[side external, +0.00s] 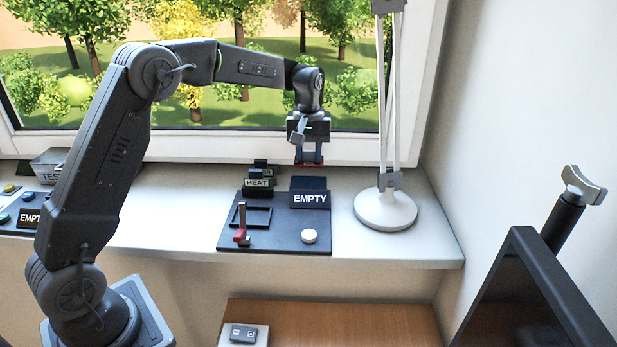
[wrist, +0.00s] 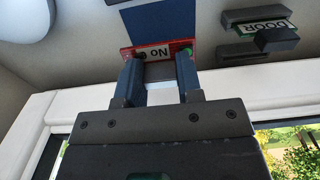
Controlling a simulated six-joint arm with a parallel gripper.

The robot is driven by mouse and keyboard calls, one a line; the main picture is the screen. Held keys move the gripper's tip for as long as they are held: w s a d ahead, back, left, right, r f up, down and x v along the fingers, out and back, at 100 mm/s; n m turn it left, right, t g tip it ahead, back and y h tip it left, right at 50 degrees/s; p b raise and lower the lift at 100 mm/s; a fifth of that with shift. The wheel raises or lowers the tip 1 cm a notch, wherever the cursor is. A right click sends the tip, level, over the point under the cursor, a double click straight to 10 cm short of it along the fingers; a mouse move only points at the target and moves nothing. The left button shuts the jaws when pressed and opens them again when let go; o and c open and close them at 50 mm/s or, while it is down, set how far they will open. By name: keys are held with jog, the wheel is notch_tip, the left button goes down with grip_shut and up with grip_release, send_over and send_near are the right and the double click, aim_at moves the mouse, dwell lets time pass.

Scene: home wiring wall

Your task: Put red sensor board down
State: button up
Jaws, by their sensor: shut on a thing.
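My gripper (side external: 308,160) is shut on the red sensor board (side external: 308,166), above the back of the dark panel (side external: 275,238) on the white sill. Only a thin red edge of the board shows in the side view, behind the EMPTY sign (side external: 309,199). I cannot tell whether the board touches anything below.
The panel also carries a HEAT sign (side external: 258,183), a square frame (side external: 250,216), a red-based lever (side external: 241,236) and a white button (side external: 309,236). A lamp base (side external: 386,208) stands close on the right. A TEST box (side external: 50,167) is far left. A DOOR sign (wrist: 265,28) shows in the wrist view.

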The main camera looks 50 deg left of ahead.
aim_at(309, 185)
jog(key=shift+f, duration=3.05)
jog(key=shift+f, duration=0.1)
jog(key=shift+f, duration=0.1)
jog(key=o, duration=0.9)
